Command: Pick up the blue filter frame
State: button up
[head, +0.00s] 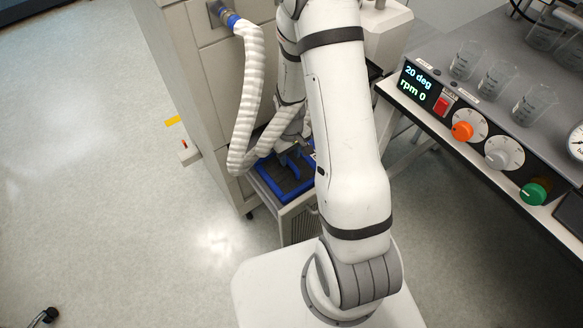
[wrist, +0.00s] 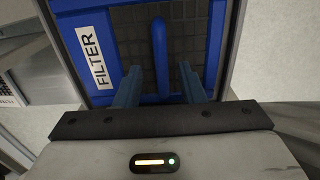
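The blue filter frame (head: 270,191) sits level in the top of a small grey cabinet, beside the tall beige unit in the head view. In the wrist view the blue filter frame (wrist: 106,52) shows a white FILTER label, a dark grid and a raised blue handle bar (wrist: 160,50). My gripper (wrist: 160,92) is open, with one finger on each side of the handle bar and a gap to it on both sides. In the head view my arm hides part of the frame and most of the gripper.
A ribbed white hose (head: 250,95) hangs from the beige unit (head: 210,60) close to my arm. A bench with a control panel (head: 470,125) and glass beakers (head: 500,80) stands to the right. The floor at left is mostly clear.

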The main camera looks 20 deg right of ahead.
aim_at(289, 161)
notch_tip(289, 161, down, 4)
jog(key=shift+a+f, duration=0.1)
jog(key=shift+a, duration=0.05)
jog(key=shift+c, duration=0.2)
grip_shut()
